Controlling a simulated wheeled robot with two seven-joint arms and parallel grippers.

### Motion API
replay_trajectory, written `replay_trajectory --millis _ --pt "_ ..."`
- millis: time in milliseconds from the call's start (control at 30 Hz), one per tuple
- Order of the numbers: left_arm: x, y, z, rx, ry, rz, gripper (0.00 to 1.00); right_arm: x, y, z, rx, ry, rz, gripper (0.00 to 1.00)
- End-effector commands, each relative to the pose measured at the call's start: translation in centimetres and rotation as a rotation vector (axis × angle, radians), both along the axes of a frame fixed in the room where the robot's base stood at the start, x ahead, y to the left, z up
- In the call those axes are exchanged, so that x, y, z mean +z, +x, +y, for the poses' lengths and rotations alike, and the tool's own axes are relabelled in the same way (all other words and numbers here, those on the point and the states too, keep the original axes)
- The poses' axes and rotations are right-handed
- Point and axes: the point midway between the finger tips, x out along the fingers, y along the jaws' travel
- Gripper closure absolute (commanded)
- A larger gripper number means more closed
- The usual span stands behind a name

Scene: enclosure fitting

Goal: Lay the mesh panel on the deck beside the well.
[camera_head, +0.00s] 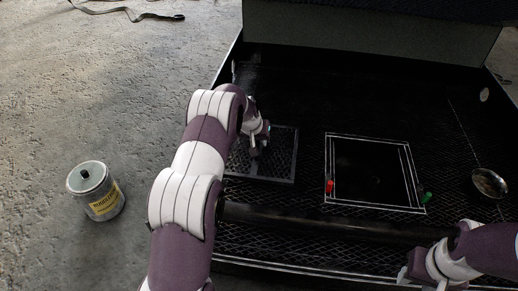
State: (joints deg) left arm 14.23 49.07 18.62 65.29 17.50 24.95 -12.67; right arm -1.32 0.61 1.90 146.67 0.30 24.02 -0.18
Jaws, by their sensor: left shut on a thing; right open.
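The mesh panel (284,165) is a dark square of mesh with a grey frame. It is to the left of the well (370,175), a black square opening with a white outline. The panel looks flat and roughly level; I cannot tell whether it touches the deck (290,239). My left gripper (254,153) is shut on the panel, and my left arm hides part of its left side. My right gripper (418,278) is open and empty at the lower right, near the deck's front edge.
A red piece (329,186) and a green piece (426,197) sit at the well's left and right edges. A dark bar (320,222) crosses in front of the well. A round metal dish (489,183) lies at the right. A labelled can (96,191) stands on the concrete floor at left.

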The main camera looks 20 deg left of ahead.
Motion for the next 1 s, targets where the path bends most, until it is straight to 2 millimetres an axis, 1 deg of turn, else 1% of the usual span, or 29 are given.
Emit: replay_trajectory --millis 33,67,200,400,433,467,500,800,867,967,1000 --pt "-1.6 0.1 0.0 0.0 0.001 -0.004 1.0 -1.5 0.0 0.0 0.0 0.0 0.001 0.56" --pt "-1.8 0.1 0.0 0.0 0.001 -0.004 1.0 -1.7 0.0 0.0 0.0 0.0 0.001 0.56" --pt "-1.4 0.1 0.0 0.0 0.002 -0.005 1.0 -1.3 0.0 0.0 0.0 0.0 0.0 0.56" --pt "-1.7 0.1 0.0 0.001 0.001 -0.004 1.0 -1.4 0.0 0.0 0.0 0.0 0.0 0.56" --pt "-2.0 0.0 0.0 0.0 0.0 0.001 0.78 -1.4 0.0 0.0 0.0 0.0 0.0 0.56" --pt "-1.9 0.0 0.0 0.0 0.0 0.001 0.68 -1.4 0.0 0.0 0.0 0.0 0.0 0.56" --pt "-1.9 0.0 0.0 0.0 0.0 0.001 0.56 -1.4 0.0 0.0 0.0 0.0 0.0 0.56" --pt "-1.7 0.0 0.0 0.0 0.0 0.0 0.56 -1.3 0.0 0.0 0.0 0.0 0.0 0.56" --pt "-0.9 -0.2 0.0 0.0 0.0 0.0 0.56 -0.8 0.0 0.0 0.0 0.0 0.001 0.56" --pt "1.4 -1.0 0.1 0.002 -0.001 0.0 0.56 0.8 0.0 0.0 0.0 0.0 0.001 0.56" --pt "2.5 -1.4 0.1 0.002 -0.001 -0.001 0.56 1.5 0.0 0.0 0.0 0.0 0.0 0.56"
